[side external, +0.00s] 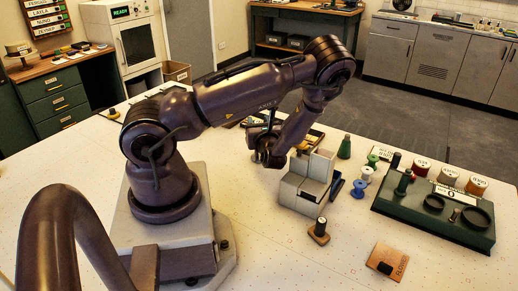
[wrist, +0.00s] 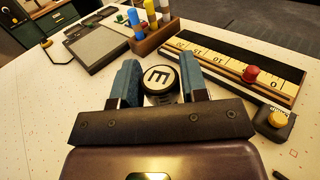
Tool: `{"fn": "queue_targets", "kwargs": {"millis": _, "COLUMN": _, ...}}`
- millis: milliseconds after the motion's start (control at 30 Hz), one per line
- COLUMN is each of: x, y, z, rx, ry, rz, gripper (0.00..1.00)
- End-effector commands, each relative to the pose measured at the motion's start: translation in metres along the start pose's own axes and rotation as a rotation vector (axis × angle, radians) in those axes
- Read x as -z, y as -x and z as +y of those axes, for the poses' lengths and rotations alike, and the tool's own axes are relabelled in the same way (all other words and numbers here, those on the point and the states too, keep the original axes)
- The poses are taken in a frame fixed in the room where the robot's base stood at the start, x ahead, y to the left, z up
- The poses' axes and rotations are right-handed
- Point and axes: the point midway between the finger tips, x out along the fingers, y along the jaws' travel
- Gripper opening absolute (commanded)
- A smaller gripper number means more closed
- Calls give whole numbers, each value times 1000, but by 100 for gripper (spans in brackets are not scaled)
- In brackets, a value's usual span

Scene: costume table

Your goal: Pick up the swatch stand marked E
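The swatch stand marked E (wrist: 158,79) shows in the wrist view as a round dark top with a pale label. Its letter appears turned on its side. My gripper (wrist: 160,68) has its two blue fingers on either side of this top. The fingers stand apart and look open, and I cannot make out firm contact with the stand. In the side external view my gripper (side external: 268,156) points down, low over the table behind a grey stepped block. The stand cannot be made out there.
A ruler board (wrist: 235,68) with a red knob lies to the right of the stand. A wooden rack (wrist: 152,42) with coloured pegs and a grey flat panel (wrist: 97,47) lie beyond it. The grey stepped block (side external: 305,183) and a green tray (side external: 435,212) stand to the gripper's right.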

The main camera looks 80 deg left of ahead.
Motion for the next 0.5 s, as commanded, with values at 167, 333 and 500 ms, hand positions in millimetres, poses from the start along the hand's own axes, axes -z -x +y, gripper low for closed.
{"fn": "queue_targets", "kwargs": {"millis": 167, "x": 0, "y": 0, "z": 0, "rx": 0, "ry": 0, "rz": 0, "gripper": 0}}
{"fn": "queue_targets", "kwargs": {"millis": 333, "x": -1, "y": 0, "z": 0, "rx": 0, "ry": 0, "rz": -2, "gripper": 0}}
{"fn": "queue_targets", "kwargs": {"millis": 500, "x": -3, "y": 0, "z": 0, "rx": 0, "ry": 1, "rz": -2, "gripper": 0}}
